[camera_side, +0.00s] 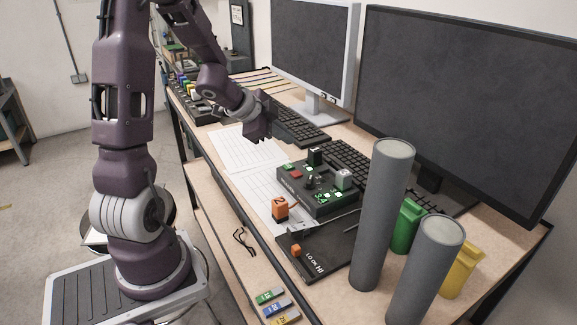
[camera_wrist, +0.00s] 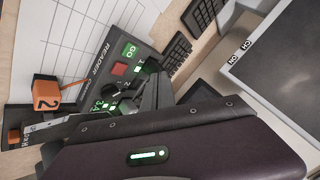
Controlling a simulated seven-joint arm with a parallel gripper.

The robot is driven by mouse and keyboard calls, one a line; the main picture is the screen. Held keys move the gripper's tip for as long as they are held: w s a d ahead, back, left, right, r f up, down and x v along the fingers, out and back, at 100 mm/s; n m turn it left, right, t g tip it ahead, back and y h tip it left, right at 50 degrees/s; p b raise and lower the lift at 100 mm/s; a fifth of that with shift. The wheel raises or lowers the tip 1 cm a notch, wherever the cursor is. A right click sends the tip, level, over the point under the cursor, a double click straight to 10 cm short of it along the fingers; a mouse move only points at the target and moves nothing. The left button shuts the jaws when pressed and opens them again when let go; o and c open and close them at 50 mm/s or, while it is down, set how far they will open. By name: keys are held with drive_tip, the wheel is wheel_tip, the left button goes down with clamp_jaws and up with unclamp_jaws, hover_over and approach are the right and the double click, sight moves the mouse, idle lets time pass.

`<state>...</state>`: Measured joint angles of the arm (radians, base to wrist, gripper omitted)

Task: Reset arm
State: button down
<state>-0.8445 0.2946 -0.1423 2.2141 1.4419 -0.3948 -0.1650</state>
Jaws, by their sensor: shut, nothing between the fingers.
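My gripper (camera_side: 262,132) is in the air over the far side of the desk, above the papers and near the keyboard. It is shut and holds nothing. In the wrist view its dark fingers (camera_wrist: 157,92) are together and overlap part of the dark reader box behind them. The reader box (camera_side: 318,196) stands apart from my gripper, with green and red buttons, a knob and lit green digits. Its lettering and green GO button (camera_wrist: 130,50) show in the wrist view. An orange block marked 2 (camera_wrist: 47,92) is beside it and shows in the side view (camera_side: 280,207).
Two tall grey cylinders (camera_side: 384,215) stand at the near right, with green (camera_side: 407,226) and yellow (camera_side: 462,268) containers behind. Monitors (camera_side: 470,90) and keyboards line the back. A black plate (camera_side: 318,250) lies in front of the reader. White papers (camera_side: 245,150) lie flat.

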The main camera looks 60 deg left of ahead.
drive_tip(key=s+d+r+n+y, duration=0.3)
drive_tip(key=d+r+n+y, duration=0.1)
drive_tip(key=r, duration=0.5)
drive_tip(key=s+d+n+g+h, duration=0.3)
drive_tip(key=s+d+h, duration=0.2)
drive_tip(key=s+d, duration=1.3)
drive_tip(key=shift+s+d+r+n+g, duration=0.25)
drive_tip(key=shift+d+r+n+g, duration=0.05)
drive_tip(key=shift+n, duration=0.1)
